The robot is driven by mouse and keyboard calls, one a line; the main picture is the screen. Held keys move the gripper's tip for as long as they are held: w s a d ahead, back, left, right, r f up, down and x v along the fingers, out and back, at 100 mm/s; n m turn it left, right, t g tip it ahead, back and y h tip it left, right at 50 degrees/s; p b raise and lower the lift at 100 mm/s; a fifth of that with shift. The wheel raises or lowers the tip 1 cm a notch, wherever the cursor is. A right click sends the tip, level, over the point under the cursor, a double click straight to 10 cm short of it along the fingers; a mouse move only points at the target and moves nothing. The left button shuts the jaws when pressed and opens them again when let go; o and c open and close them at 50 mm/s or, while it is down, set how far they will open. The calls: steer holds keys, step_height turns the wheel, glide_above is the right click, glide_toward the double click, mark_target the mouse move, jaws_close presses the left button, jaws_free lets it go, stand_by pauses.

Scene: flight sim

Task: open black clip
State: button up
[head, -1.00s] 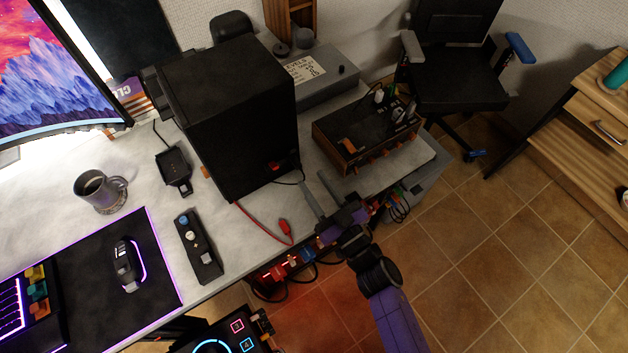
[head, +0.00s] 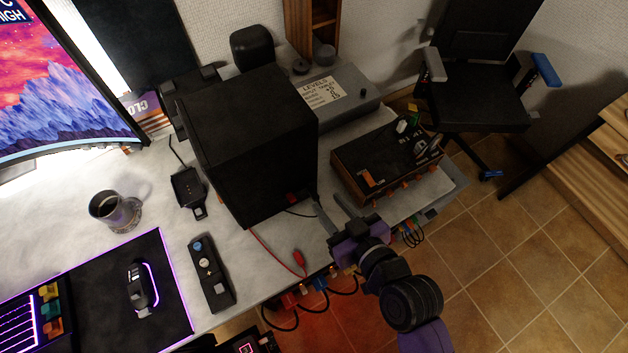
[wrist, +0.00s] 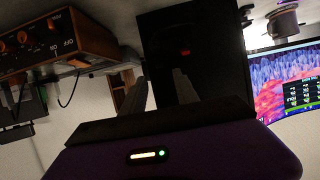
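My gripper (head: 335,212) is open, its two grey fingers apart with nothing seen between them. It is at the desk's front edge, just right of the black box (head: 262,150). A red clip (head: 299,259) on a red cable lies on the desk, left of and below my gripper. A small red part (head: 292,198) shows low on the box's side, with a dark cable by it; it also shows as a red spot (wrist: 185,52) in the wrist view, beyond my fingers (wrist: 165,92). I cannot make out a black clip for certain.
An orange-sided device (head: 385,160) with knobs stands right of my gripper. A mug (head: 115,212), a black controller strip (head: 211,272) and a mouse (head: 139,288) are on the desk to the left. Several coloured plugs and cables hang at the front edge. A chair (head: 480,95) stands behind right.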

mark_target(315, 195)
steer(key=shift+p+x, duration=0.65)
steer(key=shift+x, duration=3.3)
jaws_close()
